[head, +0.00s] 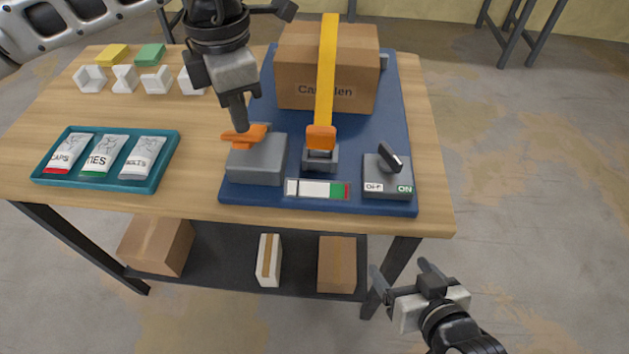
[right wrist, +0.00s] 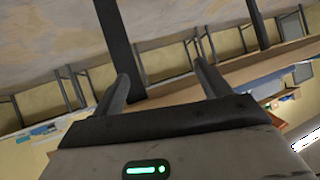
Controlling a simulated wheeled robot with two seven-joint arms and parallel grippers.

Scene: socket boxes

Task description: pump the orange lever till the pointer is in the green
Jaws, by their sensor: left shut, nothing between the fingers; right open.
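My left gripper (head: 240,123) is shut and empty. It points down, with its tips at or just above an orange piece (head: 257,133) on a grey block (head: 257,167); contact is not clear. A second orange piece (head: 321,137) sits at the near end of a yellow strap (head: 327,75), above a small grey mount (head: 320,160). I cannot tell which piece is the lever. The gauge (head: 317,189) has a white band, then green and red at its right end. A thin dark mark, perhaps the pointer, stands near its left end. My right gripper (head: 405,283) is open and empty, off the table's front right.
The strap crosses a cardboard box (head: 295,80) on the blue board (head: 395,120). A switch box (head: 385,178) marked OFF and ON stands right of the gauge. A teal tray (head: 107,183) with several packets lies left. Boxes stand on the lower shelf.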

